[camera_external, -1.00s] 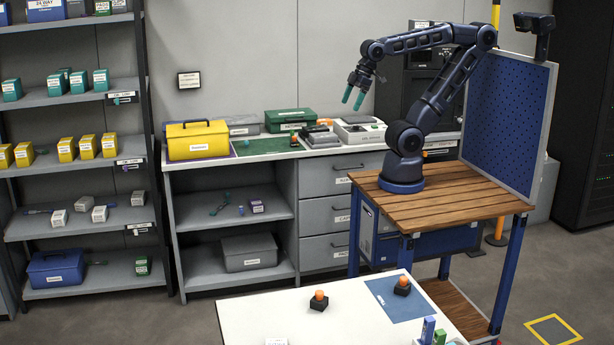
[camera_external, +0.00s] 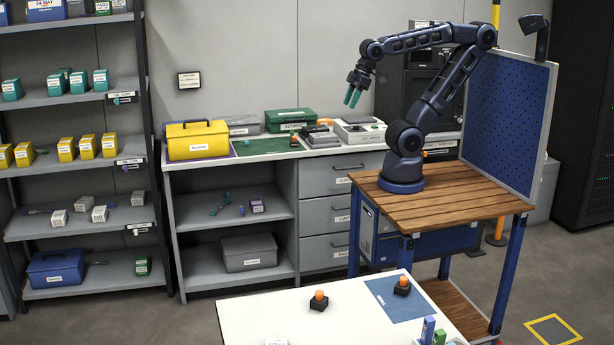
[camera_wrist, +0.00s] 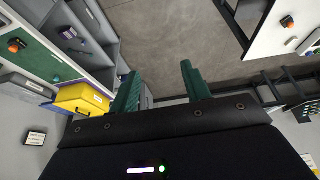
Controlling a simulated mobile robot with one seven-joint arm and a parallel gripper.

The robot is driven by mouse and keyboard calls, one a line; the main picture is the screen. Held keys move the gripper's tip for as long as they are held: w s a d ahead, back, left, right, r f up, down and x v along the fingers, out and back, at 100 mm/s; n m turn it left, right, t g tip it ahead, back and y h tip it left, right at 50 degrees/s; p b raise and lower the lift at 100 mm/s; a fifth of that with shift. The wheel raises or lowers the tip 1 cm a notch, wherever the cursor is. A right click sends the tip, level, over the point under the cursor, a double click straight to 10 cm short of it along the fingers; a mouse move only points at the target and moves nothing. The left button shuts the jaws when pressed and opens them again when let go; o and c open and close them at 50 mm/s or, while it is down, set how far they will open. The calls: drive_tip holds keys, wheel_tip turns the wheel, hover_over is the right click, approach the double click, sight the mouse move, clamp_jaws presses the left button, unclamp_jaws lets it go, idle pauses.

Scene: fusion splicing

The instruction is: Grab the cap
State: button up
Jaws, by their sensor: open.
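Several small orange pieces seated on black bases are in view; I cannot tell which one the task calls the cap. One orange piece (camera_external: 319,294) is on the white table in front, and another orange piece (camera_external: 403,281) is on that table's blue mat. A third orange piece (camera_external: 293,141) is on the back counter. In the wrist view, one orange piece (camera_wrist: 15,46) shows at left and another (camera_wrist: 288,22) at upper right. My gripper (camera_external: 353,98) is raised in the air before the back counter, its green fingers (camera_wrist: 160,70) apart and empty, touching nothing.
The white table (camera_external: 260,315) is mostly clear. A yellow case (camera_external: 198,141) stands on the counter, with green and grey boxes to its right. A shelf rack (camera_external: 75,200) with boxes stands at left. A blue perforated panel (camera_external: 510,120) rises behind my arm's wooden bench.

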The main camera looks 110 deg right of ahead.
drive_tip(key=w+d+r+n+h, duration=0.1)
drive_tip(key=w+d+n, duration=0.2)
drive_tip(key=w+d, duration=0.4)
drive_tip(key=w+d+r+n+h, duration=0.15)
drive_tip(key=w+d, duration=0.25)
drive_tip(key=w, duration=0.5)
drive_tip(key=w+d+f+n+g, duration=0.1)
drive_tip(key=w+d+f+n, duration=0.15)
drive_tip(key=w+d, duration=0.35)
drive_tip(key=w+d+f+n+g, duration=0.1)
drive_tip(key=w+d+n, duration=0.25)
drive_tip(key=d, duration=0.55)
drive_tip(key=n+g+h, duration=0.2)
drive_tip(key=n, duration=0.7)
hover_over(246, 144)
drive_tip(key=f, duration=2.8)
drive_tip(key=shift+s+a+f, duration=0.1)
drive_tip(key=shift+a+f, duration=0.1)
drive_tip(key=shift+a, duration=0.1)
drive_tip(key=shift+s+x, duration=0.1)
drive_tip(key=shift+x, duration=1.2)
drive_tip(key=shift+s+x, duration=0.15)
drive_tip(key=shift+x, duration=1.15)
